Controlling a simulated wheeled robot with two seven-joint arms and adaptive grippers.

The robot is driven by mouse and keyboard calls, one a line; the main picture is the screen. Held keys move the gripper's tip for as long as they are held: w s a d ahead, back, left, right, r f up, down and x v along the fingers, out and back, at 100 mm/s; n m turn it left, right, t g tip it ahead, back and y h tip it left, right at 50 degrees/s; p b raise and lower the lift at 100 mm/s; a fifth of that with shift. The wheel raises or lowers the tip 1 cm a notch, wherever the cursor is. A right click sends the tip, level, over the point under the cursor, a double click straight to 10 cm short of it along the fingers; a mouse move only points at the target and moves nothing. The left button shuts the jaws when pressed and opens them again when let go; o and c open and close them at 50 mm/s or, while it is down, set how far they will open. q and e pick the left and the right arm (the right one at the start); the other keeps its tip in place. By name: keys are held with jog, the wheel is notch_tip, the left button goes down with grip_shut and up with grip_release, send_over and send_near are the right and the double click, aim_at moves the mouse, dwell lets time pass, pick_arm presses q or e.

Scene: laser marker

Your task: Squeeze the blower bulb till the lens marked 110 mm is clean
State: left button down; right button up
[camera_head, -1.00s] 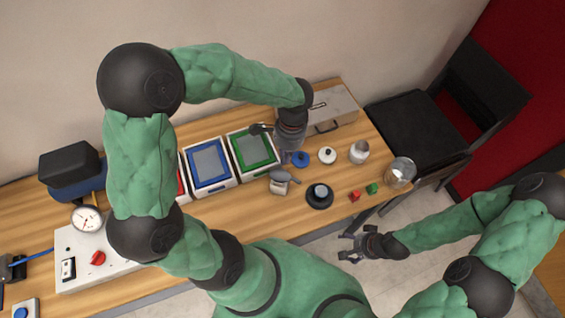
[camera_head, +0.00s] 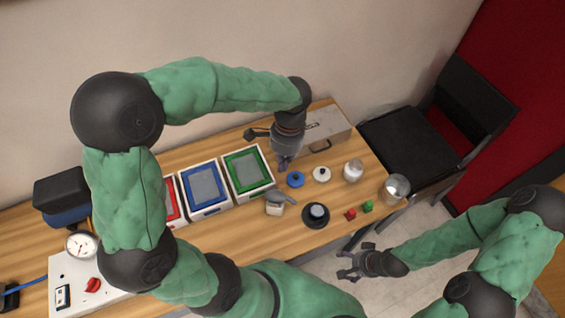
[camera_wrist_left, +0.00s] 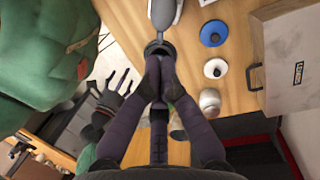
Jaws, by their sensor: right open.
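A grey bulb-shaped object with a nozzle (camera_head: 275,202), apparently the blower, sits on a pale block near the table's front. It also shows at the top of the left wrist view (camera_wrist_left: 163,12). Its nozzle points toward a dark round holder (camera_head: 316,213) with a pale disc on top; I read no 110 mm mark. My left gripper (camera_head: 283,163) is above the table behind the blower, apart from it. In the left wrist view its fingertips (camera_wrist_left: 160,72) come together with nothing visible between them. My right gripper (camera_head: 355,267) is open and empty in front of the table.
Behind the holder stand a blue disc (camera_head: 295,179), a white disc (camera_head: 321,174) and a metal jar (camera_head: 353,170). A glass jar (camera_head: 394,188), red cube (camera_head: 350,214) and green cube (camera_head: 368,206) lie right. Green-edged tray (camera_head: 264,184) and grey case (camera_head: 338,143) flank my left gripper.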

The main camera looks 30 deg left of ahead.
aim_at(276, 195)
pick_arm(q)
jog(key=r+b, duration=0.1)
jog(key=a+b, duration=0.1)
jog(key=b, duration=0.1)
jog(key=shift+w+r+h, duration=0.15)
jog(key=shift+r+h, duration=0.15)
jog(key=shift+r, duration=0.05)
jog(key=s+f+b, duration=0.1)
jog(key=f, duration=0.8)
jog(key=s+f+b, duration=0.1)
jog(key=f, duration=0.3)
jog(key=shift+s+d+f+b, duration=0.15)
jog(key=shift+s+f+b, duration=0.15)
jog(key=shift+s+f, duration=0.1)
